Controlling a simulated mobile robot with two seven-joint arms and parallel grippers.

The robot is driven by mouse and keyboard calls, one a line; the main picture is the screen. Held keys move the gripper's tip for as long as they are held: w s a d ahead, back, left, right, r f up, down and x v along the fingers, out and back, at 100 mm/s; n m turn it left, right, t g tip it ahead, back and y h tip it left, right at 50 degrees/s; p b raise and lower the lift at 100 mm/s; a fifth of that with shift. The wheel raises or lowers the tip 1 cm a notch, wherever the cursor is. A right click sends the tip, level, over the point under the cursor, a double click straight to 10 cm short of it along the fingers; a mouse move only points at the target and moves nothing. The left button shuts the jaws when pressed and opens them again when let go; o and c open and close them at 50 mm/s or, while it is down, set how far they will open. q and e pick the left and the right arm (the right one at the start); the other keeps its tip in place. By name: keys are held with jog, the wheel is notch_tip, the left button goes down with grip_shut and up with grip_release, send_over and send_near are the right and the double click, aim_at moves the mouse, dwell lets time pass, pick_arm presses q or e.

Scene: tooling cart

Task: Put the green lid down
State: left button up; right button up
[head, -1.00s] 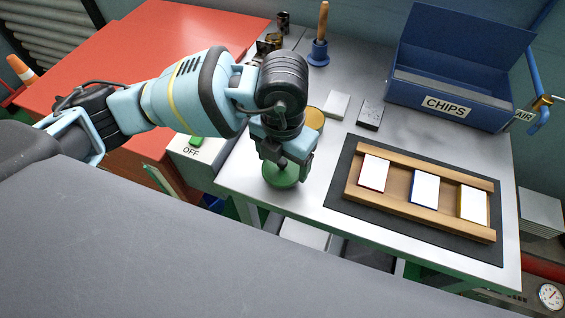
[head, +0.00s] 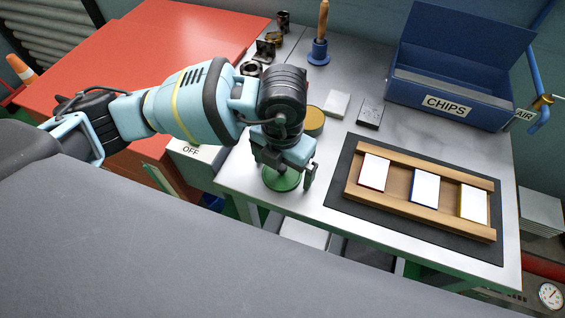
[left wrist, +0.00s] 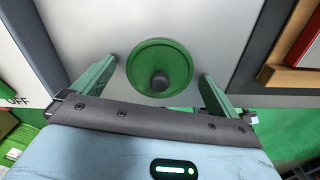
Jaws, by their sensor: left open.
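The green lid (head: 281,180) lies on the grey cart top near its front left edge, partly hidden under my left gripper in the head view. In the left wrist view the lid (left wrist: 160,56) shows as a round green disc with a dark knob. My left gripper (head: 288,178) is open above the lid. Its two fingers (left wrist: 157,86) stand apart on either side of the lid, with a gap to its rim. My right gripper is not in view.
A wooden rack (head: 398,201) with several white-topped pieces lies on a dark mat (head: 338,197) to the right. A round yellow-topped tin (head: 314,119) stands behind the gripper. A blue CHIPS box (head: 447,105) is at the back right. The cart's front edge is close to the lid.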

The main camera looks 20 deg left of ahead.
aim_at(282, 167)
pick_arm(q)
notch_tip(282, 167, up, 12)
jog(key=shift+r+p, duration=0.15)
jog(key=shift+p, duration=0.3)
dwell(0.5)
jog(key=shift+s, duration=0.1)
